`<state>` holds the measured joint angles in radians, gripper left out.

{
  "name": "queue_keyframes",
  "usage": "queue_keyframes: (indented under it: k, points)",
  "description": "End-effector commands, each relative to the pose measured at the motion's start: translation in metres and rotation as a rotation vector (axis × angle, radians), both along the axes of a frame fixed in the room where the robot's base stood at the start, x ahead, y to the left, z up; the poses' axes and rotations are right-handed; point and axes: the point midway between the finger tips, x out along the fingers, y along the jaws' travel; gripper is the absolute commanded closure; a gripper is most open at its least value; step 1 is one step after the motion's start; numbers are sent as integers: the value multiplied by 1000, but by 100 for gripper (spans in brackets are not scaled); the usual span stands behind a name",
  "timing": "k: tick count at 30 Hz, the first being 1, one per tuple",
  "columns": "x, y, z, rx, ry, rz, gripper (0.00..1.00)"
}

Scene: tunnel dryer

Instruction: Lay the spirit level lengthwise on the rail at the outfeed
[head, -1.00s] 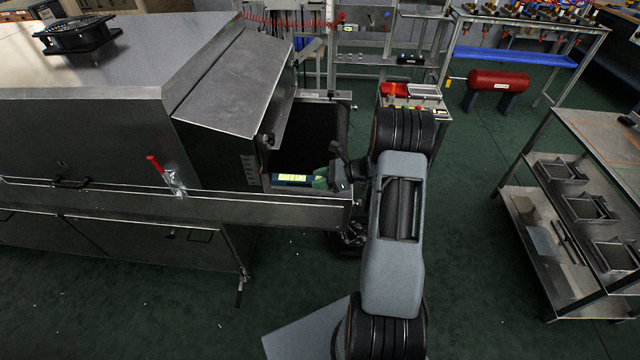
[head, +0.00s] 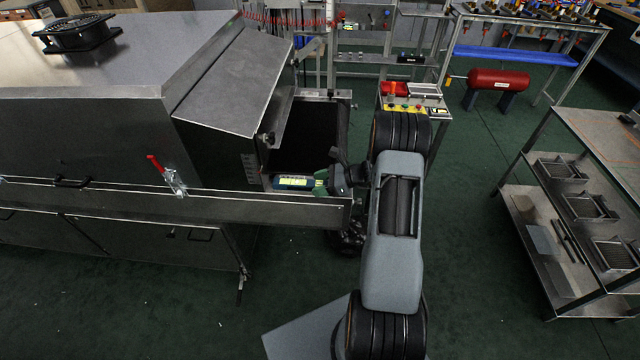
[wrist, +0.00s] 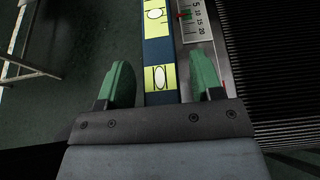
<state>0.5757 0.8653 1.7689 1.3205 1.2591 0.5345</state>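The spirit level (head: 293,183) is a blue bar with yellow-green windows. It lies lengthwise along the side rail (head: 235,204) of the outfeed, beside the dark belt. In the wrist view the level (wrist: 160,50) runs straight away between the two green fingers of my gripper (wrist: 159,66), with a gap on both sides. The gripper is open around it. The metal rail with a printed scale (wrist: 195,25) shows just right of the level. Floor shows on its left. Whether the level's whole underside touches the rail is hidden. My gripper (head: 329,184) is at its right end in the head view.
The dryer housing (head: 80,120) and its sloped hood (head: 235,80) stand left of the outfeed. A red toggle clamp (head: 168,172) sits on the rail further left. The ribbed belt (wrist: 275,60) lies right of the rail. A shelf cart (head: 600,140) stands at far right, with open floor between.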

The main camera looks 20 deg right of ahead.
Motion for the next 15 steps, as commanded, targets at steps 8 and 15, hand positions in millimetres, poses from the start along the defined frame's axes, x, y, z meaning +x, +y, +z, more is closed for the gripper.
queue_keyframes:
  k: [8,15]
  points:
    - [0,-1,6,0,0,-1,40]
    - [-18,-34,18,-1,-2,-4,40]
